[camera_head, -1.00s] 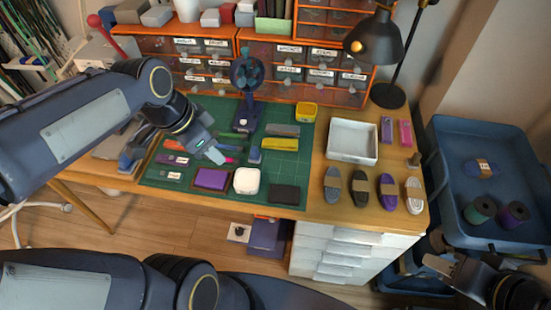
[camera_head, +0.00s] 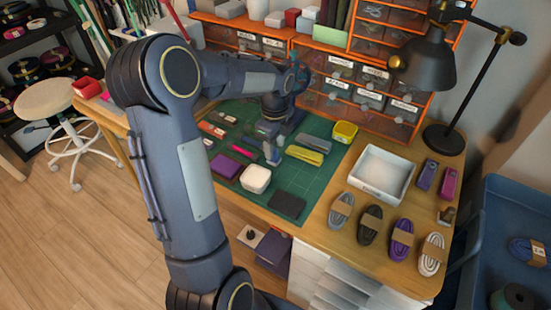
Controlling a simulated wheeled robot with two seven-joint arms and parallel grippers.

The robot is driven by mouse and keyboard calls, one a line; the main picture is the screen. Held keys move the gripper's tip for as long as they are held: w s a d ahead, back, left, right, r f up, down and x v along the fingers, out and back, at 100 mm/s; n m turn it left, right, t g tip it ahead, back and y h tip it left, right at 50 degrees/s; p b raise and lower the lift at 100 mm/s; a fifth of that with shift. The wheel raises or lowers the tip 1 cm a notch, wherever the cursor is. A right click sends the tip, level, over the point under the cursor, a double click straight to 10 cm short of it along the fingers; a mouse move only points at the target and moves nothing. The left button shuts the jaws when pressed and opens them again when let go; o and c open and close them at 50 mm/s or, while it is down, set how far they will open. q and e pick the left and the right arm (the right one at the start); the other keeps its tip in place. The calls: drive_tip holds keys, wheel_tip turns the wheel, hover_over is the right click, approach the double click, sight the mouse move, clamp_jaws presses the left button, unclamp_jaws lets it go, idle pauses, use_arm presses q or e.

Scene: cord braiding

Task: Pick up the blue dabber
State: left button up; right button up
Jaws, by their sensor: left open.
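My left gripper (camera_head: 272,154) points down over the green cutting mat (camera_head: 318,180), between a pink marker (camera_head: 243,151) and a yellow bar (camera_head: 303,156). It is open. Its fingertips are close to the mat at the spot where a small blue upright item, likely the blue dabber, stood in the earlier view. The dabber does not show clearly now; the gripper covers that spot, and I cannot tell whether the fingers are around it or beside it. My right gripper is out of view.
A purple box (camera_head: 225,167), a white box (camera_head: 256,179) and a dark block (camera_head: 287,205) lie in front of the gripper. A white tray (camera_head: 381,174), several cord hanks and a black lamp (camera_head: 425,65) stand to the right. Orange drawers (camera_head: 365,75) stand behind.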

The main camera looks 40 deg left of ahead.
use_arm(q)
wheel_tip(320, 180, down, 3)
drive_tip(key=shift+r, duration=0.1)
drive_tip(key=shift+a, duration=0.1)
clamp_jaws()
drive_tip(key=shift+r, duration=0.1)
drive_tip(key=shift+r, duration=0.55)
wheel_tip(320, 180, up, 2)
drive_tip(key=shift+s+r, duration=0.15)
drive_tip(key=shift+r, duration=0.1)
drive_tip(key=s+d+r, duration=0.1)
drive_tip(key=s+r, duration=0.3)
drive_tip(key=s, duration=0.2)
drive_tip(key=s+d+r+p, duration=0.1)
drive_tip(key=s+r, duration=0.4)
drive_tip(key=s, duration=0.2)
drive_tip(key=shift+s+d, duration=0.3)
drive_tip(key=shift+r, duration=0.1)
